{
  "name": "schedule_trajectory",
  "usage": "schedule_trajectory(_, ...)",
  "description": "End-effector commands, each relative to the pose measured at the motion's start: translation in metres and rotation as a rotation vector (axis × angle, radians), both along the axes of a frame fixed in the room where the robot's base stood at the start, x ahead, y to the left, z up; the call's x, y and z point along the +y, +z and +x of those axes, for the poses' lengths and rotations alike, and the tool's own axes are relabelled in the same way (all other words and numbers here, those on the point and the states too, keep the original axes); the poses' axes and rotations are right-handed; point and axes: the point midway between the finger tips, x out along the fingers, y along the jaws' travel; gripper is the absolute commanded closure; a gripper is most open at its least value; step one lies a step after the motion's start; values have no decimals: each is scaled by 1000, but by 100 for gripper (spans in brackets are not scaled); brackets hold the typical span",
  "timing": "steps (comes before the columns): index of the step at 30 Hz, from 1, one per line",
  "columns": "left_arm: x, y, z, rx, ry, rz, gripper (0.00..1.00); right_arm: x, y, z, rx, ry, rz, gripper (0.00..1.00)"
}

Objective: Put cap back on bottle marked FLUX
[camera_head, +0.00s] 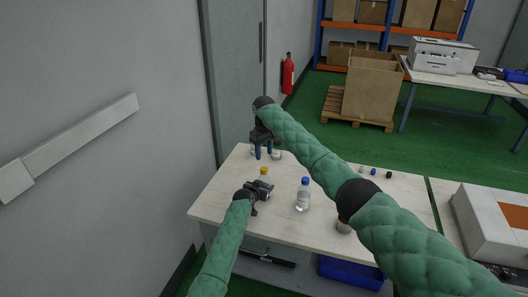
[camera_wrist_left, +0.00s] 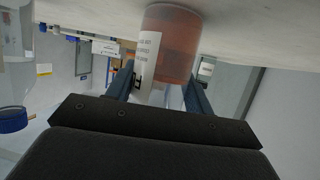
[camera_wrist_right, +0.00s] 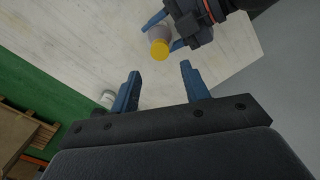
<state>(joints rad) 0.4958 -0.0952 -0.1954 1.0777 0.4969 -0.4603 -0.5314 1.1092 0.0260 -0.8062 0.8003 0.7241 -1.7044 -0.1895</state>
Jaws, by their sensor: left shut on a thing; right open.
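My left gripper (camera_head: 258,188) is shut on a small bottle, whose yellow cap (camera_head: 264,171) shows in the head view. In the left wrist view the bottle (camera_wrist_left: 178,50) has orange-brown contents and a white label, with part of a letter like F visible. The right wrist view also shows the yellow top (camera_wrist_right: 160,49) between the left fingers. I cannot tell how tightly it sits. My right gripper (camera_head: 263,152) is open and empty, above and beyond the bottle; its fingers (camera_wrist_right: 160,88) show no object between them.
A clear bottle with a blue cap (camera_head: 303,197) stands right of the held bottle. The wooden table (camera_head: 225,205) is bare at left.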

Motion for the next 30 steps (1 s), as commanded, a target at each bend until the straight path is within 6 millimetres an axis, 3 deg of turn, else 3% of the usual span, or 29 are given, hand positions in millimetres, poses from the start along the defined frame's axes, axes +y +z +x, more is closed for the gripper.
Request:
schedule_trajectory(7, 0, 0, 0, 0, 0, 0, 100, 0, 0, 0, 0, 136, 1, 54)
schedule_trajectory(20, 0, 0, 0, 0, 0, 0, 100, 0, -2, 0, -1, 147, 0, 54)
schedule_trajectory(30, 0, 0, 0, 0, 0, 0, 100, 0, -39, -1, 2, 146, 0, 54)
